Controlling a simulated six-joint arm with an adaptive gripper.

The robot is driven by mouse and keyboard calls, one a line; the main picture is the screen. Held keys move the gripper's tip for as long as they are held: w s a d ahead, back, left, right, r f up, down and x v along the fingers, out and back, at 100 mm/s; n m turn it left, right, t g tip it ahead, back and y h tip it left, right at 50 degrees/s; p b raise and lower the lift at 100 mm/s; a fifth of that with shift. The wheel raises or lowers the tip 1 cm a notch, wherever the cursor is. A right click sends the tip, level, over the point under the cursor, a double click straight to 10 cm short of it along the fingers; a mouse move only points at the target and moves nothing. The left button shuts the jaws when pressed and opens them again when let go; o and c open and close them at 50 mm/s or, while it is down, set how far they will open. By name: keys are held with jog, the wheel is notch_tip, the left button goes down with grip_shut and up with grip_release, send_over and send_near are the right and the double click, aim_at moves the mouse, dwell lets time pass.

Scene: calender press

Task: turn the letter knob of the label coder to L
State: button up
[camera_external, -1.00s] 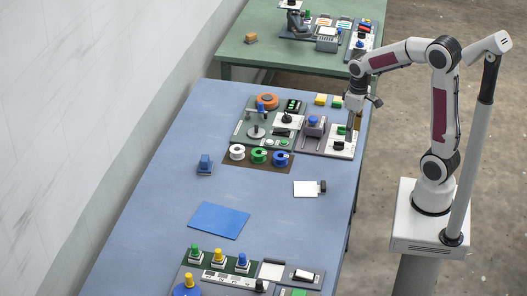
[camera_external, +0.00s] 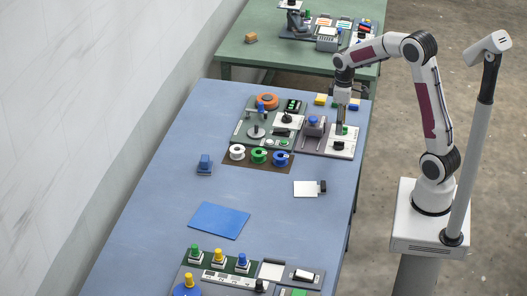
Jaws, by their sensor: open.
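At the far right of the blue table, a white-topped unit (camera_external: 347,150) carries a small dark knob (camera_external: 338,145) and a green piece. A second white plate (camera_external: 277,121) with a black knob (camera_external: 287,118) lies to its left. The picture is too small to read any letters or tell for certain which unit is the label coder. My gripper (camera_external: 340,133) points down over the right-hand white unit, close above its dark knob. Its jaws are open, with nothing visible between them. Whether it touches the knob cannot be told.
A grey unit with a blue knob (camera_external: 312,120) stands just left of my gripper. White, green and blue spools (camera_external: 280,157) stand in front. The table's middle is mostly clear around a blue sheet (camera_external: 218,220).

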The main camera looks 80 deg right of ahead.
aim_at(339, 142)
dwell(0.3)
jog(key=shift+f, duration=3.9)
jog(key=shift+c, duration=0.5)
jog(key=c, duration=1)
